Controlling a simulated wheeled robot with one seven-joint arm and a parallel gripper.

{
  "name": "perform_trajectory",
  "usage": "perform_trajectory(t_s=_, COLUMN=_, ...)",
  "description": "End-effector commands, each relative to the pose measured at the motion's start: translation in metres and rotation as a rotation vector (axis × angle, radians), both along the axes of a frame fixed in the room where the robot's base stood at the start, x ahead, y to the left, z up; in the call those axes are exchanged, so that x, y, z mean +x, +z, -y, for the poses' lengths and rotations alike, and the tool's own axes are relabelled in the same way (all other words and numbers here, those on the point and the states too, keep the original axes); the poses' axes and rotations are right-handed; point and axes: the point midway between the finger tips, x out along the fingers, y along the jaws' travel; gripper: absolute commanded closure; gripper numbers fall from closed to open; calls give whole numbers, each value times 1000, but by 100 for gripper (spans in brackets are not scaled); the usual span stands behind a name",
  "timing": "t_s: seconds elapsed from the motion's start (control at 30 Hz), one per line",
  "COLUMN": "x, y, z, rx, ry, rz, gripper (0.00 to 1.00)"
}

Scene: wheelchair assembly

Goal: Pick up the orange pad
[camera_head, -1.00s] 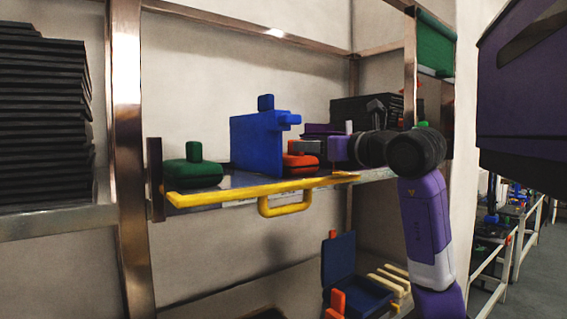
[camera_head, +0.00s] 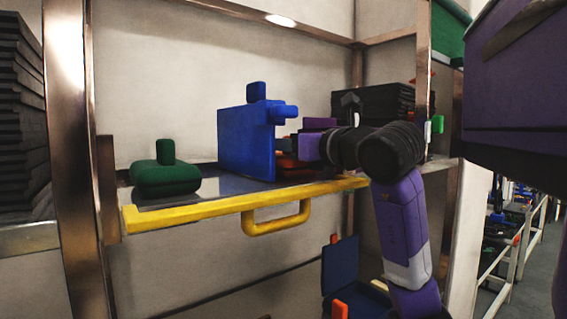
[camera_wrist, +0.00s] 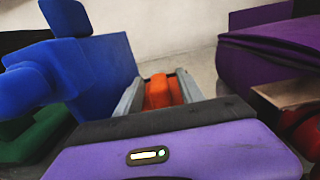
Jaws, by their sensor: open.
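The orange pad (camera_head: 290,165) lies on the shelf tray in the head view, mostly hidden behind the upright blue pad (camera_head: 247,143) and my gripper. In the wrist view, an orange upright part (camera_wrist: 160,94) shows between the two grey fingers of my gripper (camera_wrist: 158,84). The fingers are open on either side of it. I cannot tell whether they touch it. The blue pad stands close on the left in the wrist view (camera_wrist: 95,70).
A yellow-edged tray (camera_head: 190,213) with a handle holds the pads. A green pad (camera_head: 165,178) sits at its left end. A purple pad (camera_wrist: 265,62) stands close on the right in the wrist view. Metal posts (camera_head: 75,130) frame the shelf.

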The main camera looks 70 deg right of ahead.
Motion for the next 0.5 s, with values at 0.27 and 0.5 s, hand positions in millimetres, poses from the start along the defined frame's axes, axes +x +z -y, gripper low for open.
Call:
perform_trajectory(t_s=0.27, x=0, y=0, z=0, rx=0, ry=0, rz=0, gripper=100)
perform_trajectory(t_s=0.5, x=0, y=1, z=0, rx=-1, ry=0, rz=1, gripper=100)
